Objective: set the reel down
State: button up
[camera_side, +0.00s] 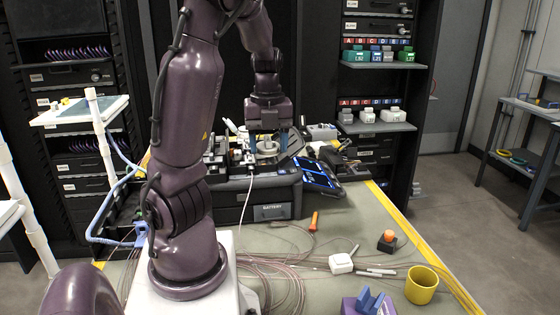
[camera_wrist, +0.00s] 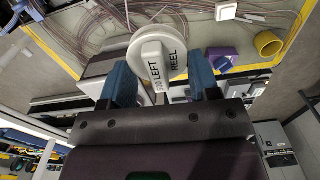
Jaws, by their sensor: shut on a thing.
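The reel (camera_wrist: 143,45) is a white disc with a raised bar lettered "LEFT REEL". It fills the space between the two blue fingers of my gripper (camera_wrist: 160,75) in the wrist view. My gripper (camera_side: 267,138) is shut on the reel. In the side view the reel (camera_side: 267,147) shows as a pale shape between the fingers, above the dark splicing machine (camera_side: 272,193) marked "BATTERY". Whether the reel touches the machine cannot be told. Its underside is hidden.
A lit tablet screen (camera_side: 318,176) stands right of the machine. On the bench are an orange-handled tool (camera_side: 314,221), a white box (camera_side: 341,263), a yellow cup (camera_side: 421,286), a purple block (camera_side: 366,303) and loose coiled fibres. The bench front-middle has some free room.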

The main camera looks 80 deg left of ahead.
jog(key=shift+s+a+r, duration=0.1)
jog(key=shift+s+r, duration=0.05)
jog(key=shift+r, duration=0.1)
jog(key=shift+s+a, duration=0.3)
jog(key=shift+s, duration=0.1)
jog(key=shift+w+a+n, duration=0.1)
jog(key=shift+a+n, duration=0.15)
jog(key=shift+n, duration=0.05)
jog(key=w+a+f, duration=0.2)
jog(key=w, duration=0.2)
jog(key=m, duration=0.5)
send_over(365, 220)
jog(key=f, duration=1.4)
jog(key=s+f, duration=0.1)
jog(key=f, duration=0.6)
jog(key=shift+d+f, duration=0.25)
jog(key=shift+f, duration=0.1)
jog(key=shift+w+a+f, duration=0.25)
jog(key=shift+w+f, duration=0.25)
jog(key=shift+f, duration=1.55)
jog(key=shift+f, duration=0.1)
